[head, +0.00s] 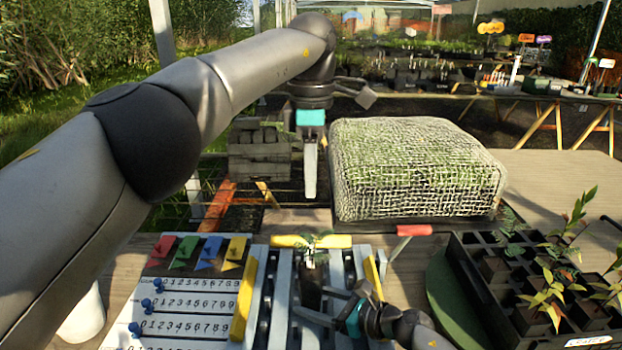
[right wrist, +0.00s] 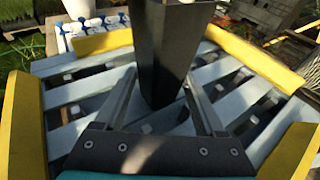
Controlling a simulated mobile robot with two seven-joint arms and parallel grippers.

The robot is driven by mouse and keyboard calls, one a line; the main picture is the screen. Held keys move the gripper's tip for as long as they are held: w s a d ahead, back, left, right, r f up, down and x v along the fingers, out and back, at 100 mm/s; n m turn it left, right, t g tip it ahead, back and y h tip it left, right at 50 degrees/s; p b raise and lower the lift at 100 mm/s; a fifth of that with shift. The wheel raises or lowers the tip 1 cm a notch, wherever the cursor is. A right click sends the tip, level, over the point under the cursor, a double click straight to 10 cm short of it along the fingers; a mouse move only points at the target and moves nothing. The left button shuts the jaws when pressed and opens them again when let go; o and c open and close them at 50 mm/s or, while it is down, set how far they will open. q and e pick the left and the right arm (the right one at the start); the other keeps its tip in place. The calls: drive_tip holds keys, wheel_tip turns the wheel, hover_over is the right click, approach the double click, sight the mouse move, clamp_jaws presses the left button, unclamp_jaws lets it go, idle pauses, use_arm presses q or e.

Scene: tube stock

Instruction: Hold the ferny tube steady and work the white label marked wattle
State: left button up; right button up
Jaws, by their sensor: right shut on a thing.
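The ferny tube, a dark square pot (head: 312,288) with a small fern at its top, stands among the grey slats of a yellow-ended rack. In the right wrist view the tube (right wrist: 168,60) rises between my right fingers, its top out of frame. My right gripper (head: 338,305) is shut on it from the near right side; it also shows in the right wrist view (right wrist: 165,105). My left gripper (head: 310,193) hangs fingers down above and behind the rack, seen edge-on, so its opening is unclear. I cannot make out a label marked wattle.
The grey slatted rack (head: 282,305) has yellow end pieces. A white number board (head: 180,305) with coloured flags and blue pegs lies left. A black tray (head: 470,270) of seedlings stands right, with an unreadable white label (head: 588,341). A netted block (head: 410,170) sits behind.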

drive_tip(key=o, duration=0.9)
drive_tip(key=shift+o, duration=0.2)
drive_tip(key=v, duration=1.2)
drive_tip(key=shift+s+r, duration=0.1)
